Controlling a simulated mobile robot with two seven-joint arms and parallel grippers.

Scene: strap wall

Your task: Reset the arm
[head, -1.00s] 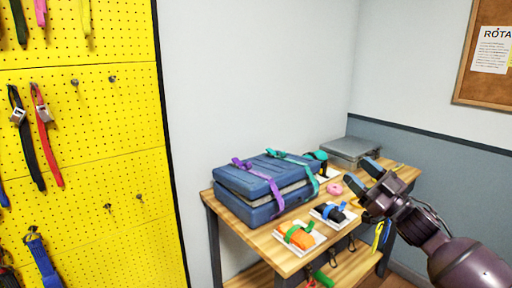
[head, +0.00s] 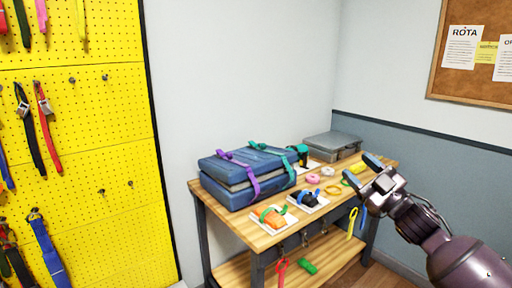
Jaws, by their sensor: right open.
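My right gripper (head: 366,188) is in the head view at the right, in front of the right end of a wooden workbench (head: 232,226). Its blue-tipped fingers are spread apart with nothing seen between them. My right arm comes in from the lower right corner. My left gripper is not in view.
A blue case (head: 226,178) with purple and teal straps lies on the bench. Beside it are a grey case (head: 333,144), an orange strap bundle (head: 274,219) and a pink roll (head: 313,178). A yellow pegboard (head: 100,150) with hanging straps stands left. The air between board and bench is clear.

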